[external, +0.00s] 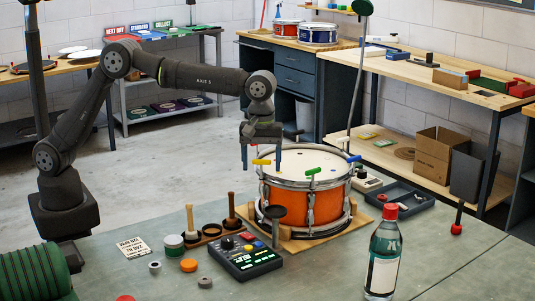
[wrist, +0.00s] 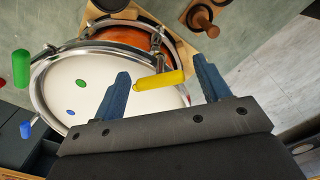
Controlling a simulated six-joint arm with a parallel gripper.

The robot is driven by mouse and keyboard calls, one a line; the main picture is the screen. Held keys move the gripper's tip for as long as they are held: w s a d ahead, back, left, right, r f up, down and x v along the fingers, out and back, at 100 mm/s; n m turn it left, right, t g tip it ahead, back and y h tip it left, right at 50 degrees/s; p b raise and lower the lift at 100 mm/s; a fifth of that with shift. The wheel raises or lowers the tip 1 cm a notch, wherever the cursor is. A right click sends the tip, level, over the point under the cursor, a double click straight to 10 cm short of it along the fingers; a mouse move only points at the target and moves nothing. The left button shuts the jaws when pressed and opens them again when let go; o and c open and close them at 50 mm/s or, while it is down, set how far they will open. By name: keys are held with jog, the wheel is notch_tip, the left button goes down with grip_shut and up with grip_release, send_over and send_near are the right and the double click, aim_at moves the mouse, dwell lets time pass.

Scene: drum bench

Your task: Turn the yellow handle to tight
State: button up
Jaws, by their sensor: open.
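The yellow handle (external: 261,162) is a short T-bar at the left rim of the orange drum (external: 290,205). In the wrist view the yellow handle (wrist: 160,80) lies between the two blue fingers, apart from both. My gripper (external: 263,160) points down above the drum's left edge; it also shows in the wrist view (wrist: 163,85), open and empty. A green handle (external: 313,171) sits at the front rim and a blue handle (external: 354,158) at the right rim. The drum's white head (wrist: 85,85) carries small coloured dots.
The drum stands on a wooden board (external: 345,228). A control box (external: 243,257) and wooden mallets (external: 231,205) stand to its left and front. A bottle with a red cap (external: 383,255) stands at front right. A grey tray (external: 400,198) lies at right.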

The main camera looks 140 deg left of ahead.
jog(key=c, duration=1)
jog(key=shift+o, duration=0.2)
jog(key=shift+m, duration=0.4)
